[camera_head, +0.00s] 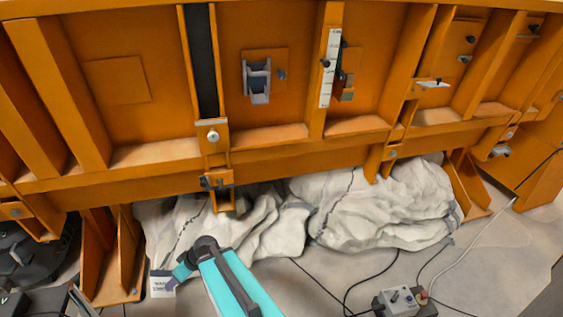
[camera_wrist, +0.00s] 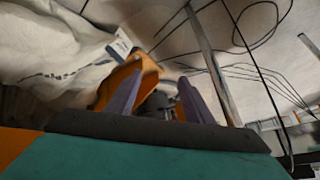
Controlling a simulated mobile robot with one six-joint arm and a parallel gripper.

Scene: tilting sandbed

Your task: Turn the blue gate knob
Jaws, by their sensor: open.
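A small blue-grey knob (camera_head: 282,74) is on the orange sandbed wall, just right of a grey bracket (camera_head: 257,82). It looks like the gate knob, but it is too small to be sure of its colour. My gripper (camera_head: 171,285) is low at the front left, near the floor and beside the white sacks, well below and left of that knob. In the wrist view my gripper (camera_wrist: 155,98) is open, its two purple-grey fingers apart and an orange part behind them. No blue knob shows in the wrist view.
White sacks (camera_head: 375,210) lie under the orange frame (camera_head: 110,195). A grey control box (camera_head: 400,302) with cables stands on the floor at the front right. A white label (camera_head: 161,284) is close to my gripper. Some floor is clear in the middle.

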